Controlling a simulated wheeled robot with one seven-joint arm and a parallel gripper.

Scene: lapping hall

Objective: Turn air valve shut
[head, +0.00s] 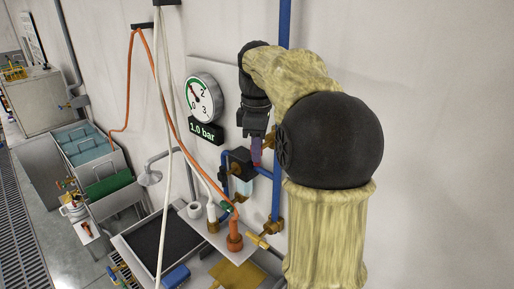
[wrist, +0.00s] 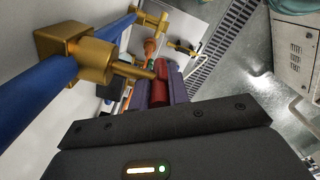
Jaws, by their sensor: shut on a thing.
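The air valve has a brass body (wrist: 78,58) on a blue pipe, seen in the wrist view at upper left. A brass stem runs from it to a red handle (wrist: 161,84). My gripper (wrist: 166,92) is shut on the red handle, with purple fingers beside it. In the head view my gripper (head: 256,152) is at the blue wall pipe (head: 277,185), and the brass body (head: 269,138) shows only partly behind it. The handle is mostly hidden there, and I cannot tell its turn angle. The round gauge (head: 202,97) has a display (head: 206,131) reading 1.0 bar.
A second brass valve (head: 272,227) sits lower on the pipe. A filter unit (head: 241,164) hangs just left of the pipe. An orange hose (head: 157,55) and white cables run down the wall close to my arm. A bench with a black tray (head: 161,238) stands below.

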